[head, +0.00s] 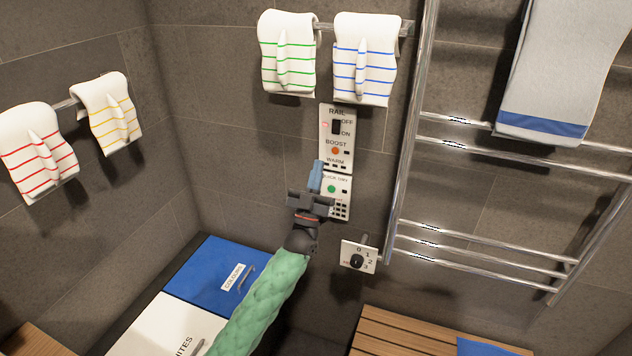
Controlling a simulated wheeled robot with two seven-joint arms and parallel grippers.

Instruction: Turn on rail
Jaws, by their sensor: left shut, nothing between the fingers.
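The heated towel rail (409,150) is a chrome ladder on the right wall. Its white control panel, marked RAIL (345,151), is on the back wall left of it. A black switch (336,127) sits beside the OFF and ON labels; I cannot tell which way it is set. A small reddish lamp (325,125) is left of the switch. An orange BOOST button (335,151) is below. My left gripper (317,165), with blue fingers, is shut and empty, below the switch at the panel's lower left edge. Contact with the panel cannot be told. My right gripper is out of view.
A panel with a green button (332,189) is partly behind my gripper. A numbered dial (357,261) is lower right. Striped towels (287,55) hang above, and a grey towel (565,60) hangs on the rail. A blue lid (215,270) and wooden bench (400,335) are below.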

